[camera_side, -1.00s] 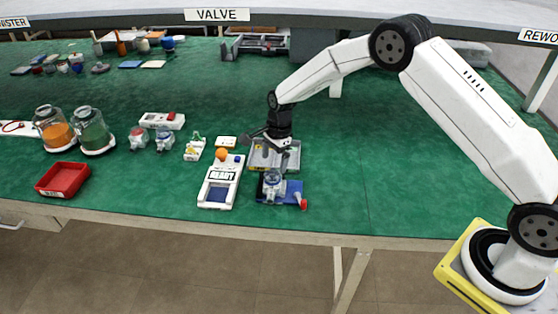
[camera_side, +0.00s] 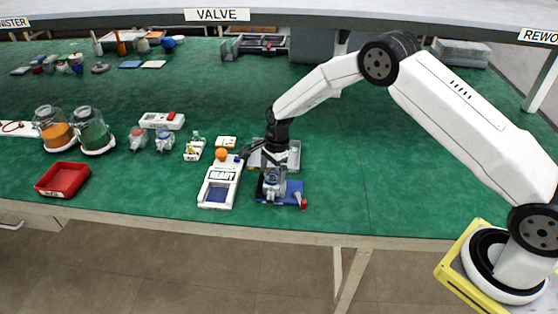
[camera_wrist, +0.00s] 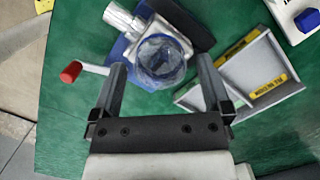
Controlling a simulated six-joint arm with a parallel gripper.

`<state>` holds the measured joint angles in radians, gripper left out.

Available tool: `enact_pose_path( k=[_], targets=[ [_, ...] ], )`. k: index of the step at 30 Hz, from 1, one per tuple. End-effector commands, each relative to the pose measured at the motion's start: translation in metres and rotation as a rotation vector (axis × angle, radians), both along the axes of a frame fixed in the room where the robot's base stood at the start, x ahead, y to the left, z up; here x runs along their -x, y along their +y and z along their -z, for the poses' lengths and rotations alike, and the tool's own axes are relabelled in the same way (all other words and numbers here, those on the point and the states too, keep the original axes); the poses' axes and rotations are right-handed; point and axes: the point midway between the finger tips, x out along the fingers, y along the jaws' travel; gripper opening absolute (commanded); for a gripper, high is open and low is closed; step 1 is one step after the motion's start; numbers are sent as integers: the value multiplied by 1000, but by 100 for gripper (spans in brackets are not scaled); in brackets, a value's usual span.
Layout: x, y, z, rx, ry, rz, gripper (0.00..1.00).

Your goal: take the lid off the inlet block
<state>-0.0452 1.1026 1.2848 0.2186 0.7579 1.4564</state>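The inlet block (camera_side: 292,186) sits on a blue base at the near side of the green bench. In the wrist view its pale body (camera_wrist: 130,20) carries a clear round cap, which looks like the lid (camera_wrist: 162,60). A lever with a red knob (camera_wrist: 71,72) sticks out at the left. My gripper (camera_wrist: 159,64) is open, with its two fingers apart on either side of the clear lid; contact cannot be told. In the side view my gripper (camera_side: 272,168) is just above the block and partly hides its top.
A grey tray with yellow labels (camera_wrist: 230,85) lies close beside the block. A white and blue READY unit (camera_side: 220,182) with an orange knob stands to its left. Two jars, small clear parts and a red bin (camera_side: 62,179) lie farther left. The bench is clear at the right.

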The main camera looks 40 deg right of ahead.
Motion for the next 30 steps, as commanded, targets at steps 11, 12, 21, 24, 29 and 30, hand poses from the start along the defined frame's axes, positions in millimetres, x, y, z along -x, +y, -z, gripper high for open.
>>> enact_pose_path(
  k=[11, 12, 21, 24, 29, 30],
  targets=[
    [0, 0, 0, 0, -1, 0, 20],
    [0, 0, 0, 0, -1, 0, 20],
    [0, 0, -5, 0, -1, 0, 20],
    [-1, 0, -12, 0, -2, -1, 20],
    [-1, 0, -28, 0, -1, 0, 20],
    [0, 0, -33, 0, -1, 0, 20]
  ],
)
